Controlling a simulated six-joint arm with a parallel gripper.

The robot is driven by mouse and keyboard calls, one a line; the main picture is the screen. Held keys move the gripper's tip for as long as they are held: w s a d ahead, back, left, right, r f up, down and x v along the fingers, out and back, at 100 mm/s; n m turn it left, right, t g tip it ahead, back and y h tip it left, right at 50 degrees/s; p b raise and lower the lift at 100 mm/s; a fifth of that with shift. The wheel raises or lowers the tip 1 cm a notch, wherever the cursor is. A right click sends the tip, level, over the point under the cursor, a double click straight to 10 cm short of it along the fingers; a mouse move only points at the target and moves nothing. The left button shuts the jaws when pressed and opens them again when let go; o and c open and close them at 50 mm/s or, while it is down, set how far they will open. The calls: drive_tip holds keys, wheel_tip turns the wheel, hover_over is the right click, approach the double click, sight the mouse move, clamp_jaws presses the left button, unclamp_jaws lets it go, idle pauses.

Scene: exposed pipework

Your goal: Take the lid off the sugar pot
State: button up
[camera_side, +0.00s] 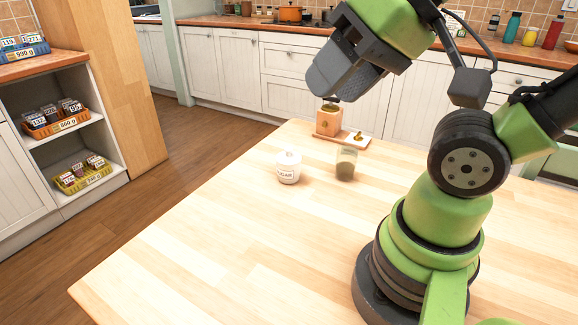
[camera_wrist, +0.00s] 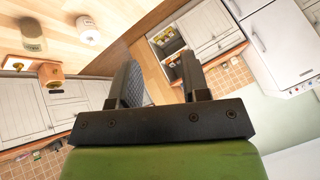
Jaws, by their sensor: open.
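The white sugar pot (camera_side: 288,170) stands upright on the wooden table (camera_side: 200,240), left of a glass jar, with its lid on top. The lid (camera_side: 288,156) is white with a small knob. In the wrist view the sugar pot (camera_wrist: 88,32) is at the upper left, apart from my fingers. My gripper (camera_side: 322,84) is raised above and behind the pot in the side view, over the far table edge, tilted down to the left. Its two fingers (camera_wrist: 160,82) are spread and empty in the wrist view.
A glass jar (camera_side: 346,164) stands close right of the pot. Behind it are a wooden grinder box (camera_side: 329,121) and a board (camera_side: 352,141) with a small brass-coloured thing. The table's front left is clear. Shelves with baskets (camera_side: 55,122) stand far left.

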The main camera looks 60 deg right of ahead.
idle(0.4)
drive_tip(key=shift+o, duration=0.9)
